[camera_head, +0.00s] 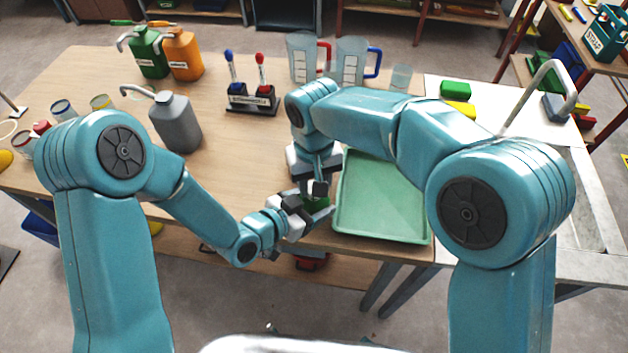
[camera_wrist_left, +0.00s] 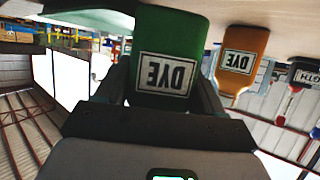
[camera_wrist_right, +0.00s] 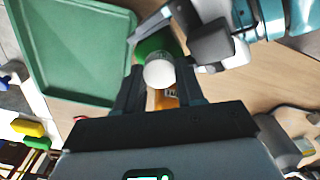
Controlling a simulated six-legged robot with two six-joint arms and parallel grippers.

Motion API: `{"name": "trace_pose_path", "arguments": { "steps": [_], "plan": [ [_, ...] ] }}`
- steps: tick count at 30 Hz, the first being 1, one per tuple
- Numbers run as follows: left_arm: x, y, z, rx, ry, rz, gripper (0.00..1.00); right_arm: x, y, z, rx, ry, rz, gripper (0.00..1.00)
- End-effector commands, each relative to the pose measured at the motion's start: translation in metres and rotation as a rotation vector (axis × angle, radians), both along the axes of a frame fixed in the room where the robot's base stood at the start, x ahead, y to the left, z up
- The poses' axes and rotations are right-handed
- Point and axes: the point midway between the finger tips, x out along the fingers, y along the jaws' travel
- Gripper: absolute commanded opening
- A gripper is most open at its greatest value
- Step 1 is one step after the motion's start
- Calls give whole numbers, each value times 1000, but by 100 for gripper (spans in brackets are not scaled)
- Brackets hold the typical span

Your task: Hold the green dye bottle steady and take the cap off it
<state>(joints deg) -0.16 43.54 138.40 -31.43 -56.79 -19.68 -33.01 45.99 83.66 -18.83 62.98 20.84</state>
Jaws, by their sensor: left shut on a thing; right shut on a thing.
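The green dye bottle (camera_wrist_left: 170,45) stands upside down in the left wrist view, its DYE label between the fingers of my left gripper (camera_wrist_left: 160,95). In the head view only a bit of the green bottle (camera_head: 318,204) shows, beside the green tray. My left gripper (camera_head: 308,208) is shut on its body from the left. My right gripper (camera_head: 317,188) comes from above and is shut on the white cap (camera_wrist_right: 159,72). The cap lies over the green bottle (camera_wrist_right: 152,45) in the right wrist view; I cannot tell whether it still touches the neck.
An orange dye bottle (camera_wrist_left: 240,62) stands close by; it also shows in the right wrist view (camera_wrist_right: 166,99). The green tray (camera_head: 385,236) lies just right of the grippers. A grey can (camera_head: 176,122), a stick rack (camera_head: 252,103) and jugs (camera_head: 303,58) stand farther back. The table's front edge is near.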

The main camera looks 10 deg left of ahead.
Motion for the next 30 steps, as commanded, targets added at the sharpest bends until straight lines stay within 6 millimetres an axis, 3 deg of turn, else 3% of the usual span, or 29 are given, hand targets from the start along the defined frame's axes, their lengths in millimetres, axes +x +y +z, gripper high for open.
{"name": "trace_pose_path", "arguments": {
  "steps": [3,6,30],
  "plan": [
    [0,0,1,-1,-2,1,0,0,0,0,0,0,208,1],
    [0,0,1,-1,-2,1,0,0,0,1,1,0,300,1],
    [0,0,1,-1,-2,0,0,1,0,6,1,-1,294,1]
  ]
}}
